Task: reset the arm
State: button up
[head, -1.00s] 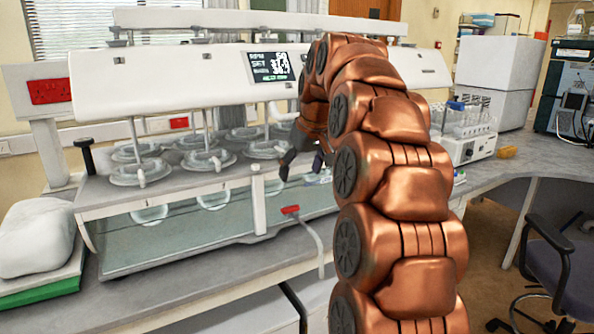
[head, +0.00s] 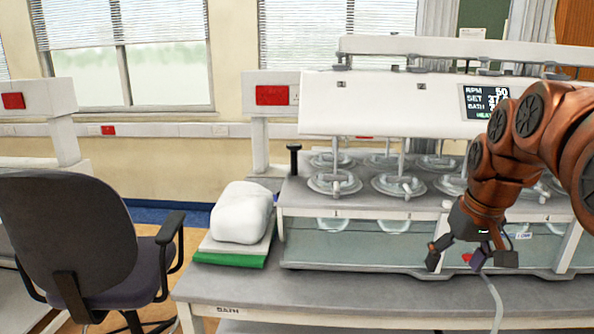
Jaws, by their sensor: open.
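My copper-coloured arm comes in from the right edge of the head view and bends down to my gripper (head: 475,256). My gripper hangs with its dark fingers spread apart and pointing down. It is open and I see nothing held in it. It appears in front of the glass-walled water bath (head: 355,250) of the dissolution tester. Its distance from the bath wall is hard to tell.
The dissolution tester (head: 400,108) stands on the grey bench (head: 300,296), with round lidded vessels (head: 334,183) on its deck. A white bundle (head: 241,212) lies on a green-edged stack (head: 232,259). An office chair (head: 70,235) stands at the left. A pale hose (head: 494,300) hangs near my gripper.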

jog(key=s+a+f+g+p, duration=0.1)
jog(key=s+a+f+p, duration=0.1)
jog(key=s, duration=0.7)
jog(key=s+a+f+g+p, duration=0.1)
jog(key=s+a+f, duration=0.3)
jog(key=s, duration=0.5)
jog(key=s+a+f+g+p, duration=0.2)
jog(key=s+a+f, duration=0.2)
jog(key=s, duration=0.4)
jog(key=shift+s+a+p, duration=0.3)
jog(key=shift+s+p, duration=0.1)
